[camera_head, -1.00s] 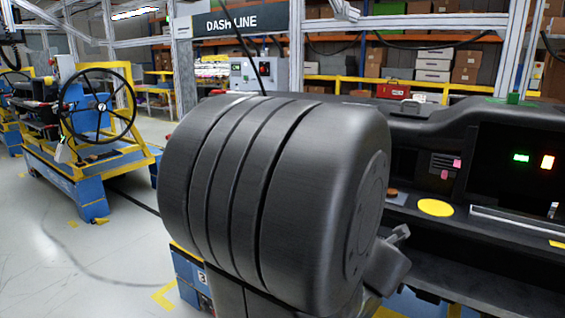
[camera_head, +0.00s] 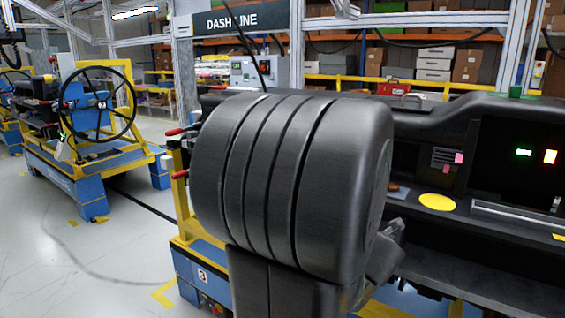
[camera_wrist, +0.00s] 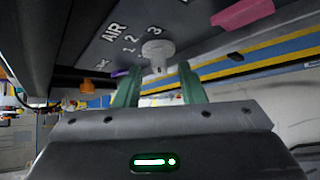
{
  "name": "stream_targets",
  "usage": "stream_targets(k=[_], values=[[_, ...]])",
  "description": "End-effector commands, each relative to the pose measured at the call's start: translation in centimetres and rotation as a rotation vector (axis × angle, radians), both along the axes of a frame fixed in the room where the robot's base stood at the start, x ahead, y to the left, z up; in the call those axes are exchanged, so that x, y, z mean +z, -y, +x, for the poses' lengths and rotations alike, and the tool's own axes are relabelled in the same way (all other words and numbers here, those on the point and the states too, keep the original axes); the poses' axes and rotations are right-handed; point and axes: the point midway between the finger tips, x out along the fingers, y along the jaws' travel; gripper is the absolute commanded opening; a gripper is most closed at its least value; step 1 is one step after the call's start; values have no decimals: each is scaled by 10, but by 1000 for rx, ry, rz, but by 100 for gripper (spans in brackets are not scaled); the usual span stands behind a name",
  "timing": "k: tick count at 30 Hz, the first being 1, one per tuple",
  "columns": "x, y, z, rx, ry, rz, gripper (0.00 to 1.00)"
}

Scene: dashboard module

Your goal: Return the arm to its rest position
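My gripper (camera_wrist: 157,78) shows in the wrist view with its two green fingers apart and nothing held between them. A pale knob (camera_wrist: 157,54) on a dark panel marked AIR 1 2 3 (camera_wrist: 118,42) is beyond the fingertips; I cannot tell the exact gap. In the head view my own large dark arm link fills the middle and hides part of the dashboard module (camera_head: 430,105). My gripper fingers cannot be made out there.
The dashboard module on the right has a yellow disc (camera_head: 437,202) and a dark opening with lit green and orange indicators. A blue cart with a steering wheel (camera_head: 98,102) stands at the left. The floor (camera_head: 60,250) at lower left is clear.

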Motion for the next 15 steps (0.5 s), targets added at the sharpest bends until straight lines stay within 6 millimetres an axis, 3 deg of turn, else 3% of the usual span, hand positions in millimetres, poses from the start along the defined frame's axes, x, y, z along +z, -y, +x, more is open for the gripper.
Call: stream_targets(k=[3,15], values=[[17,2,-20,-5,2,-1,36],[46,3,-74,-4,1,0,36]])
